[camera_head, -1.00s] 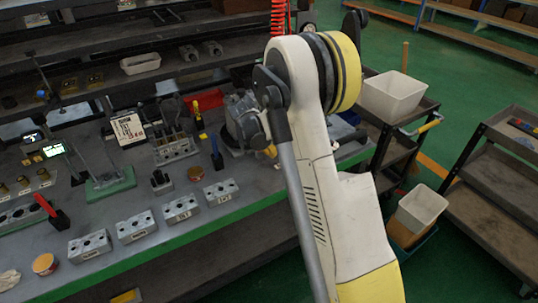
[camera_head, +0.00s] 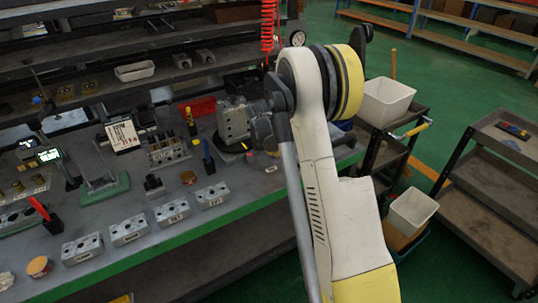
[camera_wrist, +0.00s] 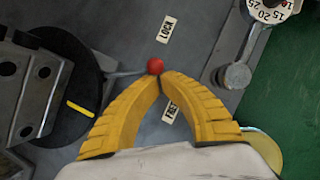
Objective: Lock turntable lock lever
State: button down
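The turntable (camera_wrist: 83,120) is a black disc with a yellow mark, at the left in the wrist view. A grey metal block (camera_wrist: 28,70) stands on it; the block also shows in the head view (camera_head: 233,123). The lock lever (camera_wrist: 125,73) is a thin rod ending in a red knob (camera_wrist: 154,66). The knob lies about midway between the LOCK label (camera_wrist: 167,29) and the FREE label (camera_wrist: 171,109). My gripper (camera_wrist: 158,77) has its yellow fingers closed together, tips right at the knob on its FREE side. Contact is hard to confirm. The head view mostly hides the gripper.
A round gauge (camera_wrist: 268,8) and its metal fitting (camera_wrist: 234,75) stand to the right of the knob. Several valve blocks (camera_head: 128,230) line the bench front. A cart with a white bin (camera_head: 388,103) stands right of the bench.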

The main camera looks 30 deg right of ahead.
jog(key=shift+w+d, duration=0.25)
jog(key=shift+d, duration=0.4)
jog(key=shift+w+d, duration=0.2)
jog(key=shift+d, duration=0.45)
jog(key=shift+a, duration=0.1)
